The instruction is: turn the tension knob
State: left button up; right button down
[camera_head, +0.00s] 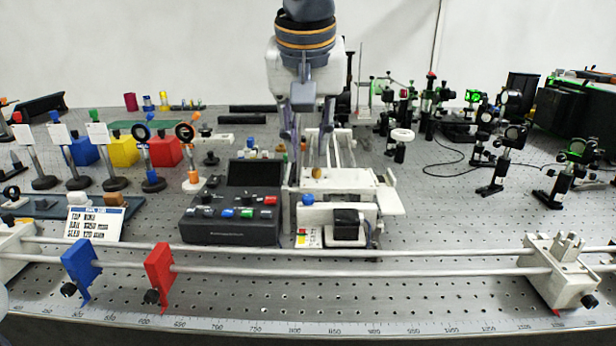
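My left gripper (308,150) reaches down from the top centre, over the back part of a white bench instrument (350,185). Its two fingers are spread apart, and I see nothing held between them. A small gold knob (317,173) stands on the instrument just below and in front of the fingertips. A blue knob (307,199) is on the instrument's front left side. No label tells me which of them is the tension knob. Whether the fingertips touch anything is too small to tell. My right gripper is not in view.
A black control box (235,210) with a screen stands just left of the instrument. A long rail (400,262) with blue (80,265) and red (158,272) carriers crosses the front. Optics on posts (505,145) stand at right. Bare perforated bench (450,215) lies between.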

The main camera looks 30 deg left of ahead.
aim_at(308, 197)
pick_arm(q)
jog(key=x, duration=1.1)
jog(key=shift+s+f, duration=0.15)
grip_shut()
